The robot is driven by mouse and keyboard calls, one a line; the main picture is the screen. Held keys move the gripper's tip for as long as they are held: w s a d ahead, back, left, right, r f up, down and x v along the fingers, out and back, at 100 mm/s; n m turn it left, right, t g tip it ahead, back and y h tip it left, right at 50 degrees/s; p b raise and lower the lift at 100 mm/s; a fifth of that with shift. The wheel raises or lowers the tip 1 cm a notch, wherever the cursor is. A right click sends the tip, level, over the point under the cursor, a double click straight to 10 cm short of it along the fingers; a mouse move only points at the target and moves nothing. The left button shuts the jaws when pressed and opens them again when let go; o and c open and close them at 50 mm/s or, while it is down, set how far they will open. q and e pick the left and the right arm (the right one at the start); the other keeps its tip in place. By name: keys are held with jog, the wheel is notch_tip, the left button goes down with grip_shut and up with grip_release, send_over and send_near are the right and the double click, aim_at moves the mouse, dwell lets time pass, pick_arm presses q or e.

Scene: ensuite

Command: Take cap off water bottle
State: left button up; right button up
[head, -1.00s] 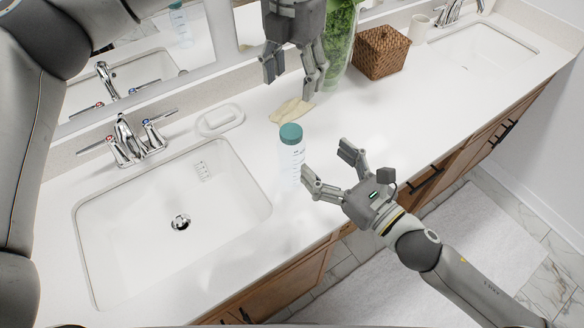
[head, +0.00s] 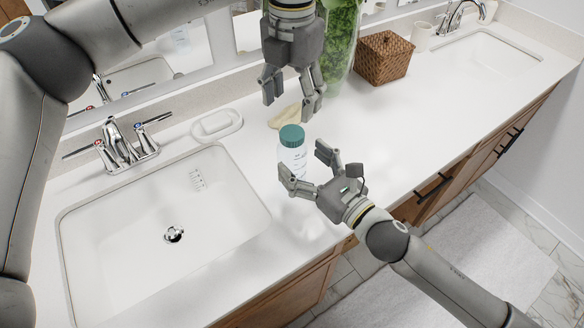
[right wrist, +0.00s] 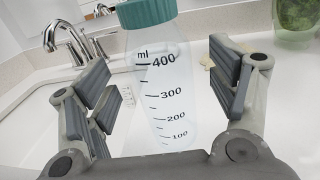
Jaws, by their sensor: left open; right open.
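A clear water bottle (head: 293,158) with a teal cap (head: 291,136) stands upright on the white counter, just right of the near sink. In the right wrist view the bottle (right wrist: 160,95) shows printed measuring marks, and its cap (right wrist: 146,12) is cut by the top edge. My right gripper (head: 306,165) is open, with its fingers on either side of the bottle's lower body and gaps visible in the wrist view. My left gripper (head: 289,106) is open and empty, pointing down above and behind the cap, apart from it.
The near sink (head: 90,215) with its faucet (head: 120,145) is at left, and a soap dish (head: 217,125) sits behind it. A yellowish item (head: 284,117) lies behind the bottle. A green-filled vase (head: 340,45) and wicker basket (head: 382,56) stand farther back. The counter to the right is clear.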

jog(key=shift+x, duration=2)
